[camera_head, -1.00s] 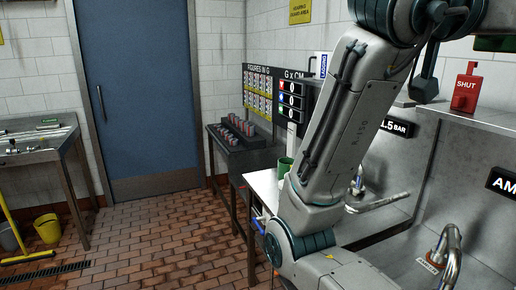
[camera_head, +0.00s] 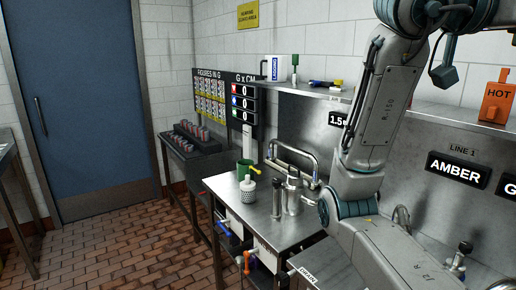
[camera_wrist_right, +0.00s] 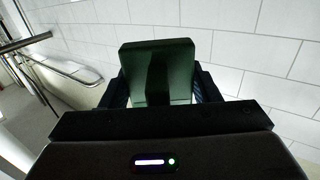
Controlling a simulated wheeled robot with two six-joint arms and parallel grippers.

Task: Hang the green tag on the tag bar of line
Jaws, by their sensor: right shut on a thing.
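A dark green block-shaped thing, which looks like the green tag (camera_wrist_right: 157,62), is between the fingers of my right gripper (camera_wrist_right: 160,88) in the right wrist view. The gripper is shut on it, with a white tiled wall behind. In the head view my right arm crosses the right side, but its gripper and the tag are out of frame. An AMBER sign (camera_head: 458,171) with a LINE 1 label (camera_head: 464,149) above it is on the steel back panel at right. I cannot make out a tag bar. My left gripper is not in view.
An orange HOT item (camera_head: 497,101) stands on the shelf at right. Pipes and a tap line the back panel. Brick floor (camera_head: 110,245) is clear at left.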

